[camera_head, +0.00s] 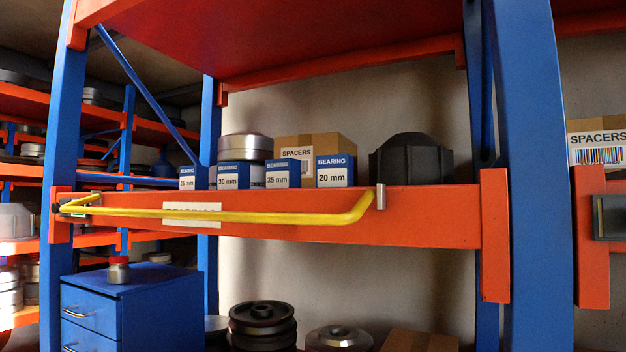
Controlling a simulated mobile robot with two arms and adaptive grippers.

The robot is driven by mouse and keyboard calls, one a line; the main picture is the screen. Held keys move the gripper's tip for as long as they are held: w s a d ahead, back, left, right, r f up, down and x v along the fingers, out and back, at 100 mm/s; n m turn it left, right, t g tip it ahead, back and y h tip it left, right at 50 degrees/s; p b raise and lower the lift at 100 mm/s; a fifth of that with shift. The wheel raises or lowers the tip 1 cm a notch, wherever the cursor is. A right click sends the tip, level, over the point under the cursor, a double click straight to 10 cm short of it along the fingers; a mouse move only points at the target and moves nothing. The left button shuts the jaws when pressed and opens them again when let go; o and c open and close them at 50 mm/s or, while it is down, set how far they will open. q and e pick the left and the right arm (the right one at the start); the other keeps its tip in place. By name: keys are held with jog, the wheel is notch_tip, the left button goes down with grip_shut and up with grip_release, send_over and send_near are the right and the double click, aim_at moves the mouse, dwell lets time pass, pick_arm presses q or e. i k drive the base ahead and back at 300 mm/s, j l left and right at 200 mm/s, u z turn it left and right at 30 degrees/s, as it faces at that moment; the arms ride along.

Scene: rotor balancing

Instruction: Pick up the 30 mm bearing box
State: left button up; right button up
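The 30 mm bearing box (230,183) is a small blue and white box on the orange shelf. It stands upright near the shelf's front edge, its label facing me. To its left is a similar box (187,184), whose size label is too small to read surely. To its right stand the 35 mm box (279,180) and the 20 mm box (334,180). Neither of my grippers shows in the head view.
A yellow bar (230,216) runs along the front of the orange shelf beam (430,215), below the boxes. Behind the boxes are a metal cylinder (245,143) and a SPACERS carton (325,144). A dark housing (411,160) stands right. A blue cabinet (135,305) stands lower left.

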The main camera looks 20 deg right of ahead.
aim_at(230, 175)
jog(key=i+j+z, duration=0.1)
jog(key=z, duration=0.3)
jog(key=i+j+z, duration=0.1)
jog(key=z, duration=0.3)
jog(key=j+z, duration=0.4)
jog(key=i+j+z, duration=0.1)
jog(key=z, duration=0.3)
jog(key=j+z, duration=0.25)
jog(key=z, duration=0.2)
